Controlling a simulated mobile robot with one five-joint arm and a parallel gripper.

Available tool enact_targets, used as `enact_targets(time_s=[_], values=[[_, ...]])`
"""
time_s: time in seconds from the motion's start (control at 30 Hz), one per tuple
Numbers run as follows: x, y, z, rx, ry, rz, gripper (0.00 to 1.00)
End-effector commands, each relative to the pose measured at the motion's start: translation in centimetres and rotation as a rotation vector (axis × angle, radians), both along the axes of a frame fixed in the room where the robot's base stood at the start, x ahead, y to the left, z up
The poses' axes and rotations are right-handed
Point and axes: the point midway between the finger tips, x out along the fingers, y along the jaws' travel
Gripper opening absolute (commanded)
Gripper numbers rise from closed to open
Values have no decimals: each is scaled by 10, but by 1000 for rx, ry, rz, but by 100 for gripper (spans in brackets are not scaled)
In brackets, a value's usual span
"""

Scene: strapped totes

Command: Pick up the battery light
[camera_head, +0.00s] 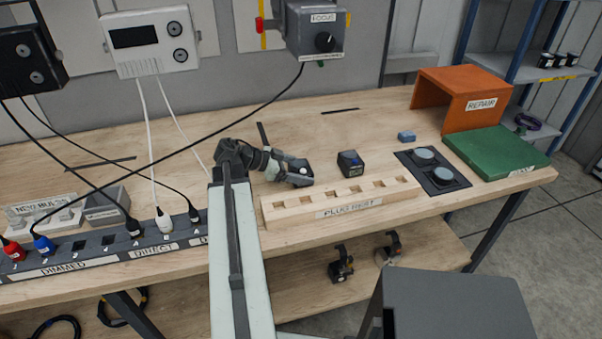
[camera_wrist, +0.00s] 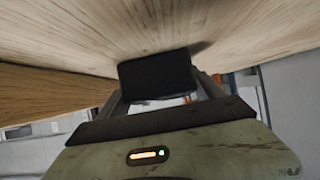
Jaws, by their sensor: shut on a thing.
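My gripper (camera_head: 294,173) is low over the workbench, behind the left part of the plug rest. It is shut on a small dark block, which looks like the battery light (camera_head: 302,180); a pale spot shows beside it. In the wrist view the dark block (camera_wrist: 155,77) sits between the fingers of my gripper (camera_wrist: 157,88), close to the wooden top. Whether it touches the wood is unclear. A separate dark cube (camera_head: 350,163) with a small blue mark stands on the bench to the right, apart from my gripper.
The wooden plug rest (camera_head: 340,207) with several empty slots lies in front. Cables (camera_head: 160,150) and a power strip (camera_head: 100,248) are left.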

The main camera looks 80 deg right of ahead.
Motion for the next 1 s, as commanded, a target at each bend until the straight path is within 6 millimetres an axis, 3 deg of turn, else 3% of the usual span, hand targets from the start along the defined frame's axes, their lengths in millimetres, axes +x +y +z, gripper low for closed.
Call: enact_targets(time_s=[0.27,0.63,1.0], values=[[-1,0,26,0,1,-1,11],[-1,0,97,-1,1,-1,11],[-1,0,100,-1,1,-1,11]])
